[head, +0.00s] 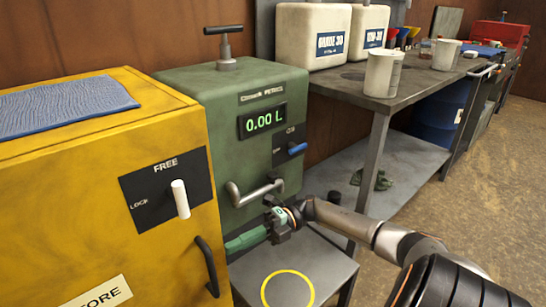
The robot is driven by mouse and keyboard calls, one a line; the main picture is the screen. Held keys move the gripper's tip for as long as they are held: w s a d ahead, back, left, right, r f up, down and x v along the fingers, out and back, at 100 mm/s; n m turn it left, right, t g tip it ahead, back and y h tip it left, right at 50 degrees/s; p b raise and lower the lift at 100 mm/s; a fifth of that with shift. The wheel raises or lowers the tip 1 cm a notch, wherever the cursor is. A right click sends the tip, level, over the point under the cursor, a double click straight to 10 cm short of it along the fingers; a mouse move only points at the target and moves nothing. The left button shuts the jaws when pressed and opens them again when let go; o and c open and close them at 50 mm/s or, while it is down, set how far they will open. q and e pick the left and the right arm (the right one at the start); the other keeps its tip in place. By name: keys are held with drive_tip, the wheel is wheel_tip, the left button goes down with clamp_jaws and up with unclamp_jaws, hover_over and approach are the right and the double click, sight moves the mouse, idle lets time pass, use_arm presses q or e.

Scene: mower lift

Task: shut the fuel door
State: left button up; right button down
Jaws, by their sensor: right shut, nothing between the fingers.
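A yellow cabinet (110,190) stands at the left, its front marked with a partly cut-off label ending in "ORE". The front has a dark upright handle (207,266) and a white lever (180,198) on a black plate marked FREE and LOCK. No door labelled fuel shows, and I cannot tell whether the cabinet's front is fully shut. My right gripper (240,242) reaches in from the right. Its green fingers are shut and empty, pointing left just past the cabinet's right edge, in front of the green pump. My left gripper is out of view.
The green pump (215,110) reads 0.00 L and has a bent metal pipe (250,192) on its front. A low grey stand (322,270) with a yellow ring lies below my gripper. A workbench (410,92) with cans and cups is behind. Floor at the right is clear.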

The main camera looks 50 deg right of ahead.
use_arm(q)
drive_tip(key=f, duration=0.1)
drive_tip(key=b, duration=0.1)
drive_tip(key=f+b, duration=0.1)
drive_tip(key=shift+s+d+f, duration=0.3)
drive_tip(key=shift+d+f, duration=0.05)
use_arm(e)
drive_tip(key=d, duration=1)
drive_tip(key=shift+w+f, duration=0.15)
drive_tip(key=shift+w, duration=0.05)
